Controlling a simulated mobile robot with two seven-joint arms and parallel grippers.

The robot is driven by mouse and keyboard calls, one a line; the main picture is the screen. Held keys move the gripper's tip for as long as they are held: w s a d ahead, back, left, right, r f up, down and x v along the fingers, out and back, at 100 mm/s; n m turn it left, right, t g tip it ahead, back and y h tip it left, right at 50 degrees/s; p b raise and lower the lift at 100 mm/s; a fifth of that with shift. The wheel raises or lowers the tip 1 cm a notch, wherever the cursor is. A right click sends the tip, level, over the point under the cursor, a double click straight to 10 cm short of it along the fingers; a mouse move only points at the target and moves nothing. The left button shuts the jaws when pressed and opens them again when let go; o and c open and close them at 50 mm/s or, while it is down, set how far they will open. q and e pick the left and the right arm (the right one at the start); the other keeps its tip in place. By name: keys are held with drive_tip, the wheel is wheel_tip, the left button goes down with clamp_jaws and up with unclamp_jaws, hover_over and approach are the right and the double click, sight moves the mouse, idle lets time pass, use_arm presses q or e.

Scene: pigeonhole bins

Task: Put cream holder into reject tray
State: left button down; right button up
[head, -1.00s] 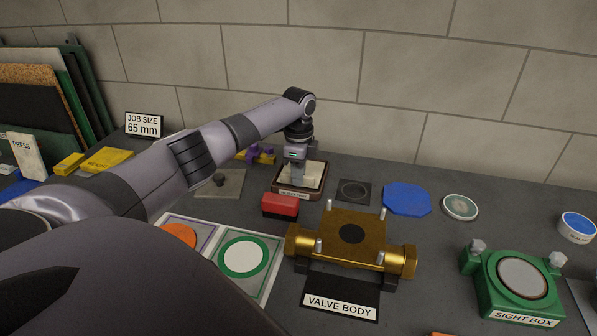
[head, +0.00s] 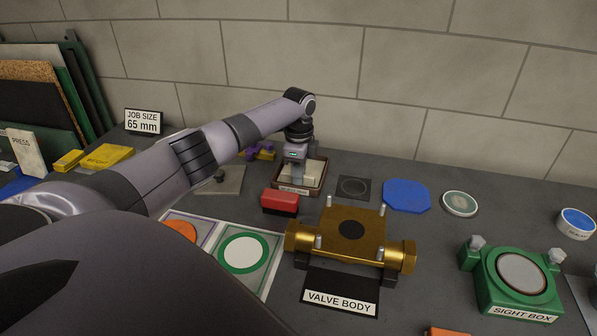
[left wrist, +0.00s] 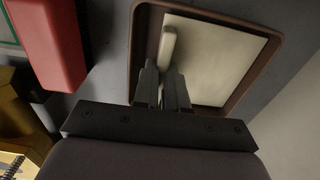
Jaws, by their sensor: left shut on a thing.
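The reject tray (head: 321,187) is a shallow brown-rimmed tray with a pale floor, at the back middle of the bench; the print on its front label is too small to read. It also fills the upper part of the left wrist view (left wrist: 262,22). My left gripper (head: 296,176) points down over the tray. In the left wrist view its fingers (left wrist: 162,92) are shut on the cream holder (left wrist: 168,46), a narrow pale bar within the tray's outline. I cannot tell whether the holder touches the floor. My right gripper is not in view.
A red block (head: 280,203) stands just in front of the tray. The brass valve body (head: 352,237) is nearer, and a dark square plate (head: 353,188) lies right of the tray. A blue octagonal plate (head: 407,196) is farther right. The wall is behind.

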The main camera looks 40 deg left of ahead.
use_arm(q)
drive_tip(key=shift+f, duration=0.3)
idle(0.5)
drive_tip(key=c, duration=1.1)
unclamp_jaws()
wheel_tip(320, 180, up, 3)
drive_tip(key=p, duration=0.3)
drive_tip(key=shift+r, duration=0.75)
wheel_tip(320, 180, up, 8)
drive_tip(key=shift+f, duration=0.2)
drive_tip(key=shift+s, duration=0.1)
